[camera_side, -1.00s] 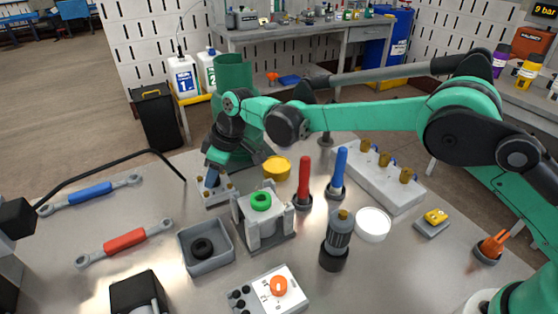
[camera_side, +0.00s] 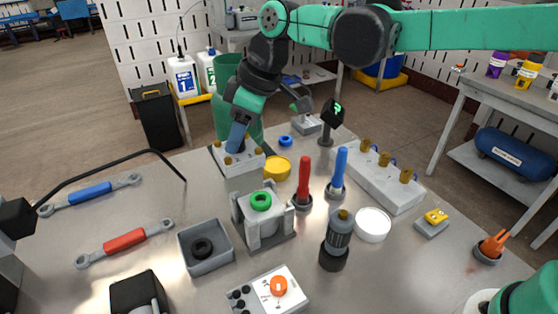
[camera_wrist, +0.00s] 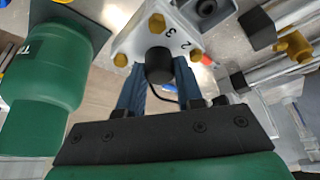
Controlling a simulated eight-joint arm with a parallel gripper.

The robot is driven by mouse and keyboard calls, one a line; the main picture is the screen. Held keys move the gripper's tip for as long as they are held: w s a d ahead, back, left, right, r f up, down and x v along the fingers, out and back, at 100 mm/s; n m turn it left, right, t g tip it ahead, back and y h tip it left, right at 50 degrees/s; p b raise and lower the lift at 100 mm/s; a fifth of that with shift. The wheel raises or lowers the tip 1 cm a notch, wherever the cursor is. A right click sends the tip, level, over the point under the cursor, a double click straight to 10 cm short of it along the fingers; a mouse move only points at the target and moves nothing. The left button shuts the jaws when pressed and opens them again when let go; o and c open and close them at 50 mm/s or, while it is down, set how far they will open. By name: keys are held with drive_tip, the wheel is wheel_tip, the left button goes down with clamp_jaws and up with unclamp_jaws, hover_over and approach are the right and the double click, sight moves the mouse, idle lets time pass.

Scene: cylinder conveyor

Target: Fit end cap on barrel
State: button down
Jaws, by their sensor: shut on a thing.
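My gripper (camera_side: 237,137) is shut on the end cap (camera_side: 246,160), a light square block with gold bolts, behind and left of the clamp. In the wrist view my gripper's blue fingers (camera_wrist: 159,88) close on the cap's dark round boss (camera_wrist: 159,66). The cap's numbered face (camera_wrist: 180,42) and gold bolts show beyond it. A pale block-shaped fixture (camera_side: 264,226) in the middle of the table has a green ring (camera_side: 261,202) on top. I take this as the barrel's place; the barrel body is mostly hidden. The cap is apart from it.
A yellow dish (camera_side: 277,168) lies between cap and fixture. Red (camera_side: 304,180) and blue (camera_side: 340,170) upright tools stand to its right. A grey tray (camera_side: 221,262) with a black ring is in front, left. A grey-and-black bottle (camera_side: 336,240) and button box (camera_side: 268,298) stand nearer.

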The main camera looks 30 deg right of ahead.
sight(250, 165)
drive_tip(key=s, duration=0.1)
drive_tip(key=s+d, duration=0.1)
drive_tip(key=s, duration=0.2)
drive_tip(key=shift+d, duration=0.25)
drive_tip(key=shift+f, duration=2.7)
drive_tip(key=shift+f, duration=0.7)
drive_tip(key=shift+c, duration=2.1)
unclamp_jaws()
drive_tip(key=shift+o, duration=0.8)
drive_tip(key=shift+r, duration=3.5)
drive_tip(key=shift+d, duration=0.1)
